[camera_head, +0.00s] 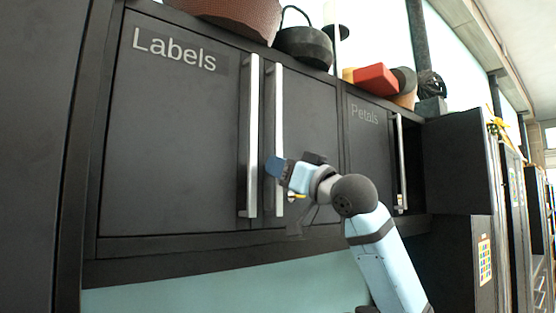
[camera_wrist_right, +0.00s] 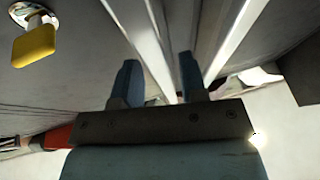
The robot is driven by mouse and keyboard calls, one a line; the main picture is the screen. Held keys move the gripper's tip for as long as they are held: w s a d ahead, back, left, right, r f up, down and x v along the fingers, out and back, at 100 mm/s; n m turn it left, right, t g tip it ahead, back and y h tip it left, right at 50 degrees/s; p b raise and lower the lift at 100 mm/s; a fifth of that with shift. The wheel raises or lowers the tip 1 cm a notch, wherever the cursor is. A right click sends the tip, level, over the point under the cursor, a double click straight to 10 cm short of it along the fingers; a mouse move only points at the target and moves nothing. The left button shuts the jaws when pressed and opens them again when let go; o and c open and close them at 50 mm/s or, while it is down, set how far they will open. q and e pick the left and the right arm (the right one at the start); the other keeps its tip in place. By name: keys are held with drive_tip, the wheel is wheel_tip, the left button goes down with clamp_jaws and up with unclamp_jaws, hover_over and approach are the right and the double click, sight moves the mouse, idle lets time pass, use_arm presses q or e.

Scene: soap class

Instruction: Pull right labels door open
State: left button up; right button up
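The Labels cabinet's left door (camera_head: 170,140) carries the white word "Labels". Its right door (camera_head: 310,110) is narrower in the view and looks shut. The right door's upright silver handle (camera_head: 276,105) stands beside the left door's handle (camera_head: 252,130). My right gripper (camera_head: 277,168) is in front of the lower part of the right handle and hides some of it. In the right wrist view its two blue fingers (camera_wrist_right: 160,82) are apart, with a silver bar (camera_wrist_right: 150,35) running between them. I cannot tell whether they touch it. My left gripper is not in view.
A second silver bar (camera_wrist_right: 236,40) runs close by the right finger in the wrist view. The Petals door (camera_head: 368,150) is to the right, and a dark door (camera_head: 460,165) stands out beyond it. Baskets and a black pot (camera_head: 303,47) sit on top.

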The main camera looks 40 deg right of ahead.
drive_tip(key=shift+w+a+r, duration=0.15)
drive_tip(key=shift+w+r, duration=0.15)
drive_tip(key=shift+w, duration=0.25)
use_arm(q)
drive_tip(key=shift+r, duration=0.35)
use_arm(e)
drive_tip(key=shift+w, duration=0.1)
clamp_jaws()
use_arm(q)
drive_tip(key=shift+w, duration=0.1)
